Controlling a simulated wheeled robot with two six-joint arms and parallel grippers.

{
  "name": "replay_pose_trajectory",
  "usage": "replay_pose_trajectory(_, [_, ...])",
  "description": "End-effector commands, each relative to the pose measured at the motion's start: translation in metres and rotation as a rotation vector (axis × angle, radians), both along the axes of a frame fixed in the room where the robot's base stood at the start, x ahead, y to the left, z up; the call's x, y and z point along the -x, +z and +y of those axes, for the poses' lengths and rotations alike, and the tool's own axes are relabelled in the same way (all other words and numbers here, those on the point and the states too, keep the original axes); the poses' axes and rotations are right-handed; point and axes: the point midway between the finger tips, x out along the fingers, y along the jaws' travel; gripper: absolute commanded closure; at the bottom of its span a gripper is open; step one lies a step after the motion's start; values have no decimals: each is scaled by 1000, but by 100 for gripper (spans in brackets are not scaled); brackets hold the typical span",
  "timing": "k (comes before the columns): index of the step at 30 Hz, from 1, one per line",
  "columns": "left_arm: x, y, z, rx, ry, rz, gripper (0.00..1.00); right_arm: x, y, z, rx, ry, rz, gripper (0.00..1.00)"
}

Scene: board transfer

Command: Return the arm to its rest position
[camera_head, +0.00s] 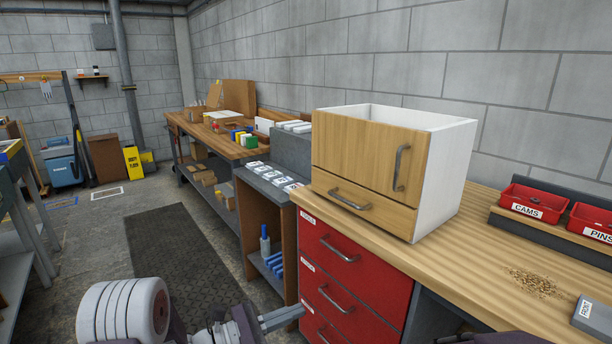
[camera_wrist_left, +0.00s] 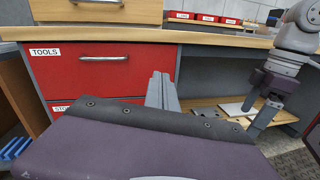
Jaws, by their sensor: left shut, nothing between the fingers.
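My left gripper (camera_head: 282,318) comes in at the bottom of the head view. Its fingers are shut with nothing between them, low in front of the red drawer cabinet (camera_head: 352,262). In the left wrist view the closed fingers (camera_wrist_left: 162,92) stand upright before the red drawer labelled TOOLS (camera_wrist_left: 100,72). I cannot tell from these views whether the fingertips touch the cabinet. My right gripper (camera_wrist_left: 256,112) shows at the right of the left wrist view, its fingers apart and pointing down, over the low shelf under the bench.
A wooden two-front cabinet (camera_head: 368,150) stands on the workbench (camera_head: 450,270). Red bins (camera_head: 535,202) sit to its right. A narrow shelf unit (camera_head: 272,212) with labelled items on top stands left of the red drawers. Floor with a dark mat (camera_head: 175,245) is open at left.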

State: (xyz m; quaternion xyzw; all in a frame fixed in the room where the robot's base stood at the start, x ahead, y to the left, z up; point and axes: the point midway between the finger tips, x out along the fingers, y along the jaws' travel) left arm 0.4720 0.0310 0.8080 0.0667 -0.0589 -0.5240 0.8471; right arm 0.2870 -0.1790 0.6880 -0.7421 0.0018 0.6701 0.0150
Motion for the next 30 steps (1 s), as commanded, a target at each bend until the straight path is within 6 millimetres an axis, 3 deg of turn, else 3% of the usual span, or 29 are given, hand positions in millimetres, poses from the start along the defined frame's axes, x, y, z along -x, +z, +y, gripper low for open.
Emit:
replay_pose_trajectory(1, [13,51,-12,-29,-56,-26,100,0,41,0,0,0,0,0])
replay_pose_trajectory(5, [74,126,-45,-193,-281,-83,100,0,112,0,0,0,0,0])
replay_pose_trajectory(6, [99,143,-51,-272,-368,-106,100,0,134,0,0,0,-1,0])
replay_pose_trajectory(8, [137,160,-53,-409,-501,-145,100,-1,164,0,0,0,-1,0])
replay_pose_trajectory(10, [178,170,-42,-596,-655,-206,100,-1,197,0,0,0,-1,0])
replay_pose_trajectory(12, [212,174,-15,-813,-813,-290,100,0,228,0,0,0,-1,0])
replay_pose_trajectory(14, [228,168,18,-1003,-935,-377,100,-1,243,0,0,0,-1,0])
replay_pose_trajectory(18, [230,139,92,-1370,-1153,-584,100,0,246,0,0,0,0,0])
replay_pose_trajectory(21, [215,123,128,-1538,-1264,-714,100,0,241,0,0,0,1,0])
replay_pose_trajectory(24, [197,120,145,-1642,-1314,-822,100,0,241,0,0,0,0,0])
replay_pose_trajectory(30, [185,121,147,-1684,-1299,-863,100,0,241,0,0,0,0,0])
